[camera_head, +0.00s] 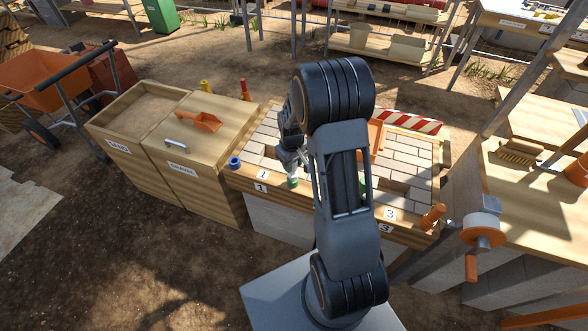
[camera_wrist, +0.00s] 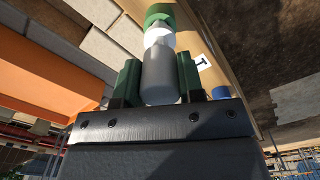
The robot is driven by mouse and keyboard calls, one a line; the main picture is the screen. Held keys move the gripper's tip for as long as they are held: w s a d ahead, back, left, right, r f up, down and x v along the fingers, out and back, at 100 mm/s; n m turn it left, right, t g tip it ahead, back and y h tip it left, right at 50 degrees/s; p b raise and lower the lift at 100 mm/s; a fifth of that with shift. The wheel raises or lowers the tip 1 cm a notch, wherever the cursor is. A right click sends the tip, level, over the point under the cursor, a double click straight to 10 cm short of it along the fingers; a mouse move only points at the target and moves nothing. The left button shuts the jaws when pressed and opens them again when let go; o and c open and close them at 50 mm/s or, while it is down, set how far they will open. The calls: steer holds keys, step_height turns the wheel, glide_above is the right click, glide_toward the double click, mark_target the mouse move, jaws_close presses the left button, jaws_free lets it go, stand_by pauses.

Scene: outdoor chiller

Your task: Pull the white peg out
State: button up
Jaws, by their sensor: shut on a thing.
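The white peg (camera_wrist: 160,72) lies between the two green fingers of my gripper (camera_wrist: 158,78) in the wrist view, and the fingers are shut on it. Its narrower far end meets a green collar (camera_wrist: 157,13); I cannot tell how deep it sits in there. In the head view my gripper (camera_head: 291,160) points down at the front edge of the brick-topped bench, by the left label 1. The green collar (camera_head: 293,183) shows just below it. The peg is mostly hidden by the gripper there.
A blue ring (camera_head: 234,162) sits at the bench's left corner. Another green piece (camera_head: 363,185) shows partly behind my arm. An orange cylinder (camera_head: 433,216) lies at the right corner. An orange block (camera_head: 375,140) and a striped bar (camera_head: 405,120) stand behind. A sand bin (camera_head: 130,120) is at left.

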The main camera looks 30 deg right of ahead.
jaws_close()
steer(key=shift+r+p, duration=0.45)
steer(key=shift+r, duration=0.25)
stand_by(0.3)
steer(key=shift+r+p, duration=1.9)
steer(key=shift+r, duration=0.7)
steer(key=shift+o, duration=1.5)
jaws_free()
jaws_close()
